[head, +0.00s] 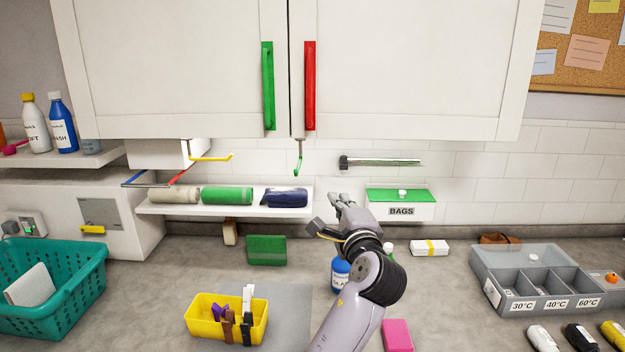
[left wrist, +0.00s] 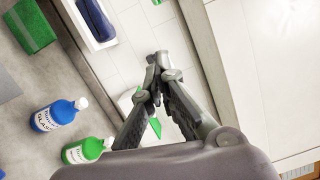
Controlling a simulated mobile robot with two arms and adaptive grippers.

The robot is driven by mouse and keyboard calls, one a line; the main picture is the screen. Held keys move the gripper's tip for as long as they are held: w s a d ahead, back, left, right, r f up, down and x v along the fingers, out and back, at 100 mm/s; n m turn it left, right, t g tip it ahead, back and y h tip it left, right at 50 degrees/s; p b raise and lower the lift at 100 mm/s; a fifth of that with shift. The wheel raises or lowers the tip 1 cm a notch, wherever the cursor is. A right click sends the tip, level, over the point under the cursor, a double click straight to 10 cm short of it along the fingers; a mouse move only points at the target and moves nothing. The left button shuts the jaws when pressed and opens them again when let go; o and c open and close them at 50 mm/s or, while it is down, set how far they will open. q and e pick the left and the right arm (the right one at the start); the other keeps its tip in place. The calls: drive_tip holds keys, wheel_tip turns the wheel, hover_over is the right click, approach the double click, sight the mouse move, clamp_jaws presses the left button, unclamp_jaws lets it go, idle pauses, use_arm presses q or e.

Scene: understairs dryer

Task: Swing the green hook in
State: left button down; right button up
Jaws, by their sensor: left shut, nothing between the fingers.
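The green hook (head: 298,164) hangs on a thin metal stem under the wall cabinet, below the gap between the two doors. Its green end hangs low and bends slightly to the left. My left gripper (head: 337,198) is below and to the right of the hook, apart from it, in front of the tiled wall. Its fingers are shut and empty, also in the left wrist view (left wrist: 158,60). A small green piece at the top edge of the left wrist view may be the hook, but I cannot tell.
A shelf (head: 160,208) with rolled towels is left of my gripper. A metal rail (head: 385,162) is on the wall to the right, above a green-lidded BAGS box (head: 400,211). A blue bottle (head: 340,270) stands on the counter, partly behind my arm. A yellow hook (head: 212,157) is further left.

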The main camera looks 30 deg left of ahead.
use_arm(q)
drive_tip(key=w+a+r+p, duration=0.1)
drive_tip(key=w+a+p, duration=0.4)
drive_tip(key=a, duration=0.5)
drive_tip(key=shift+a+p, duration=0.15)
drive_tip(key=shift+p, duration=0.6)
drive_tip(key=shift+w, duration=0.2)
